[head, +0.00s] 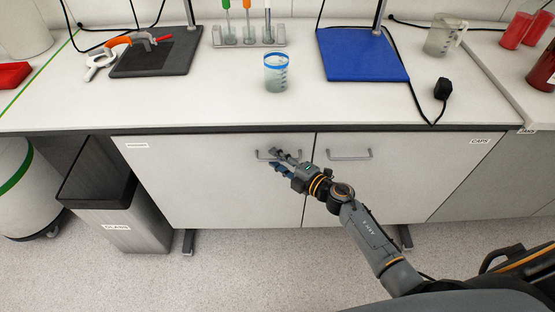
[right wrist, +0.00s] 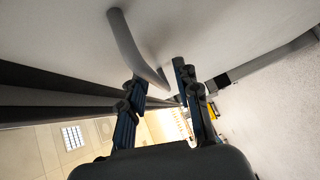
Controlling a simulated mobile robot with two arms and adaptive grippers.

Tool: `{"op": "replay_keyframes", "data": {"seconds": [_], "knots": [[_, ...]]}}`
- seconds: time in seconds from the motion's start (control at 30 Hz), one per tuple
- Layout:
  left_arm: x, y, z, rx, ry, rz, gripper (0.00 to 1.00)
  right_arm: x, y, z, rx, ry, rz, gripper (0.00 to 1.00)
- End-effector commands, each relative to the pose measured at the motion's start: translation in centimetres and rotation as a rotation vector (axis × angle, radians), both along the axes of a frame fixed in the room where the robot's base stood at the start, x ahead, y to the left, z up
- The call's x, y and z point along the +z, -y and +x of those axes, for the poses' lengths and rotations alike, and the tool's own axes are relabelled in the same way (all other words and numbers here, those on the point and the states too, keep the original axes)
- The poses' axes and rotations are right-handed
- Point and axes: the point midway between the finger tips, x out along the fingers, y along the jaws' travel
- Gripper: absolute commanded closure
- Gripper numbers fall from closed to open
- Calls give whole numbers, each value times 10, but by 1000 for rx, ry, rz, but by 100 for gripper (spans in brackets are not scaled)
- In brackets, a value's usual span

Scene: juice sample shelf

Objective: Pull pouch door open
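The pouch door (head: 215,195) is the left white cabinet door under the counter; a small label (head: 137,145), too small to read, sits at its top left. The door looks shut, level with the door beside it. Its grey bar handle (head: 263,155) is near the top right corner. My right gripper (head: 276,161) is at this handle, partly covering it. In the right wrist view the fingers (right wrist: 158,75) are apart, and the handle (right wrist: 133,45) runs down into the space between them. I cannot tell whether they touch it. My left gripper is out of view.
The CAPS door (head: 400,180) with its own handle (head: 349,155) is directly right. A GLASS bin (head: 120,225) stands left of the pouch door. The counter (head: 200,100) above holds a beaker (head: 276,75), a tube rack and a blue mat (head: 360,55). The floor in front is clear.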

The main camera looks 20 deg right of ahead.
Motion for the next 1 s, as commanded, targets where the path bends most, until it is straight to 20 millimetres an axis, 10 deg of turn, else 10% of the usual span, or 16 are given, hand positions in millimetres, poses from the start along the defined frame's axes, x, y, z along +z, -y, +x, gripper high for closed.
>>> {"op": "replay_keyframes", "data": {"seconds": [0.3,0.47,1.0], "knots": [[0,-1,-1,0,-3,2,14,-1,-1,2,0,0,-1,68],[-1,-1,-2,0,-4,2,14,-1,-1,2,0,-1,0,100],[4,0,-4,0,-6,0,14,-1,-7,-12,-18,-4,2,100]]}}
